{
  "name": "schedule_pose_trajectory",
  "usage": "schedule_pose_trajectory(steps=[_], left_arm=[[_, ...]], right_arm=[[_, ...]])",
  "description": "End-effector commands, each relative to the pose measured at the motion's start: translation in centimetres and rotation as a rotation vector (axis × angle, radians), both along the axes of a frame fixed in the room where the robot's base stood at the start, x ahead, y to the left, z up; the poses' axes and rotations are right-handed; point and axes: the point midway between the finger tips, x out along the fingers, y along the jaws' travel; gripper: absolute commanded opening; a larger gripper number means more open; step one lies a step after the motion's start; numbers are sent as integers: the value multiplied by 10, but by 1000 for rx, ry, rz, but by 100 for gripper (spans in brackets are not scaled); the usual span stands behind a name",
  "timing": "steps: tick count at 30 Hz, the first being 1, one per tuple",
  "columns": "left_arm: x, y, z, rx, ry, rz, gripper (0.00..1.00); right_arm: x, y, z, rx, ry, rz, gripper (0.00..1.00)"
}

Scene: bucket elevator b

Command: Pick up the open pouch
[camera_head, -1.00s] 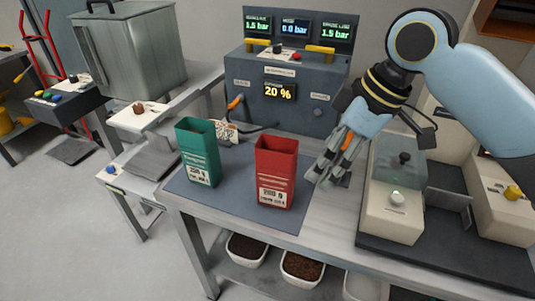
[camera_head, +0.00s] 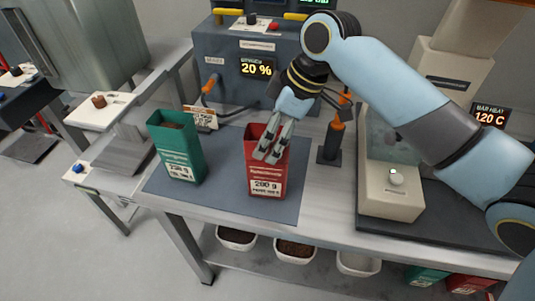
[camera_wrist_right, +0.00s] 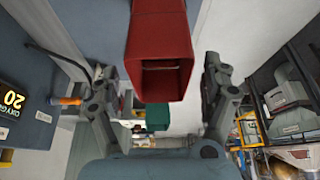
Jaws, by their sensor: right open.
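A red open-topped pouch (camera_head: 267,180) labelled 200 g stands upright on the dark mat on the bench. A green open-topped pouch (camera_head: 178,155) stands upright to its left, with something dark inside its top. My right gripper (camera_head: 270,154) is open at the red pouch's top and hides part of its rim. In the wrist view the red pouch (camera_wrist_right: 158,45) lies between the spread fingers, with a visible gap on each side. The green pouch (camera_wrist_right: 157,117) shows behind it. My left gripper is not in view.
An orange-handled tool stands in a dark holder (camera_head: 330,157) just right of the mat (camera_head: 225,190). A grey console (camera_head: 235,75) stands behind. A beige sealing machine (camera_head: 390,198) is at right. White tubs (camera_head: 295,249) sit on the shelf below.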

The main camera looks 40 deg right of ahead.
Motion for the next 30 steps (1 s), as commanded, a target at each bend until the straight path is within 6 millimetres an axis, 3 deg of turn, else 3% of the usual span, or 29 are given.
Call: schedule_pose_trajectory(steps=[4, 11, 22, 30], left_arm=[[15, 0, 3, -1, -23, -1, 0], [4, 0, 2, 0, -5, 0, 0], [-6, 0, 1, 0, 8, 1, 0], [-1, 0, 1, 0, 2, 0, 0]], right_arm=[[4, 5, -14, 1, 0, 0, 81], [5, 5, -17, 0, -2, 1, 81], [5, 5, -16, 0, -1, 0, 34], [5, 5, -15, 1, -2, 1, 34]])
